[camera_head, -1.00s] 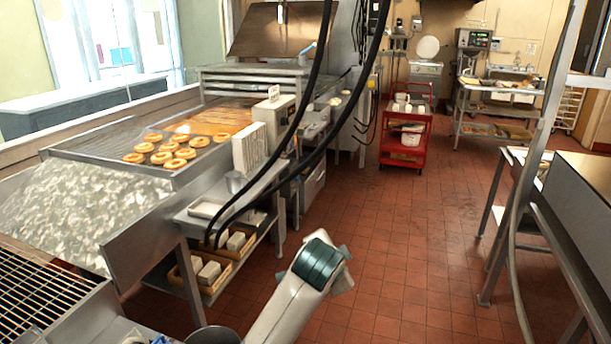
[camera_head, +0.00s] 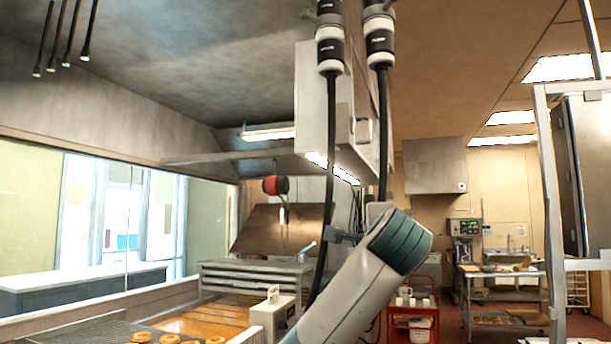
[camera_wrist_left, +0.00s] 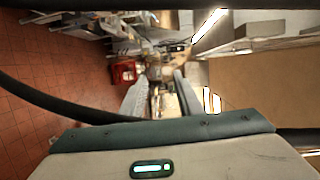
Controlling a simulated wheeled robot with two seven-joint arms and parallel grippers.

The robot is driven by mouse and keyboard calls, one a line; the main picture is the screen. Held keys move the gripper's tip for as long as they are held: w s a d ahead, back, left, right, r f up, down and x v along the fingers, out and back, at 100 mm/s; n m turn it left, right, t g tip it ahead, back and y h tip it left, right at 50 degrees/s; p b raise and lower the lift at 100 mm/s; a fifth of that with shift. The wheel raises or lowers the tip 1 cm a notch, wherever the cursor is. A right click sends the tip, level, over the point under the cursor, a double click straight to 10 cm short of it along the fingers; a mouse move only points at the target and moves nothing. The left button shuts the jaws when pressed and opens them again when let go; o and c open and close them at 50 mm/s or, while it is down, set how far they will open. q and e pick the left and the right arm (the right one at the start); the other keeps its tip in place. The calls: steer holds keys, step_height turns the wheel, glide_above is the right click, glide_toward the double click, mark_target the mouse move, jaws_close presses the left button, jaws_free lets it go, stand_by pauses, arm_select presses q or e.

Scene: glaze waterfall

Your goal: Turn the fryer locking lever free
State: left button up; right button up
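A small blue-gripped lever-like handle (camera_head: 307,247) stands at the right end of the fryer's steel rack, by the tilted brown panel; I take it for the locking lever. The fryer (camera_head: 205,322) is at the lower left, with orange oil and doughnuts. One arm of mine rises from the bottom middle, its teal joint right of the handle; I take it for the left. In the left wrist view my left gripper's (camera_wrist_left: 160,100) two fingers stand apart with nothing visible between them. The handle cannot be made out there. My right gripper is not in view.
Two black cables with connectors (camera_head: 330,45) hang from above, close to my arm; a dark cable (camera_wrist_left: 50,105) also crosses the left wrist view. A red reel (camera_head: 277,185) hangs above the fryer. A red cart (camera_head: 413,320) and a metal table (camera_head: 505,287) stand farther right.

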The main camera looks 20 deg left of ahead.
arm_select(q)
steer(key=s+r+t+y, duration=0.1)
steer(key=s+r, duration=0.2)
steer(key=r, duration=0.5)
steer(key=s+r+t+y, duration=0.1)
steer(key=s+r, duration=0.1)
steer(key=r, duration=0.5)
steer(key=n+y, duration=0.1)
steer(key=y, duration=0.5)
glide_toward(311, 15)
steer(key=shift+s+d+f+t, duration=0.3)
steer(key=shift+s+d+f, duration=0.35)
steer(key=shift+s+f, duration=0.25)
steer(key=shift+n, duration=0.3)
steer(key=shift+w+r, duration=0.1)
steer(key=shift+r, duration=0.05)
steer(key=p+x, duration=1)
steer(key=x, duration=0.5)
steer(key=shift+a+r, duration=0.2)
steer(key=shift+p+x, duration=0.6)
steer(key=shift+x, duration=0.35)
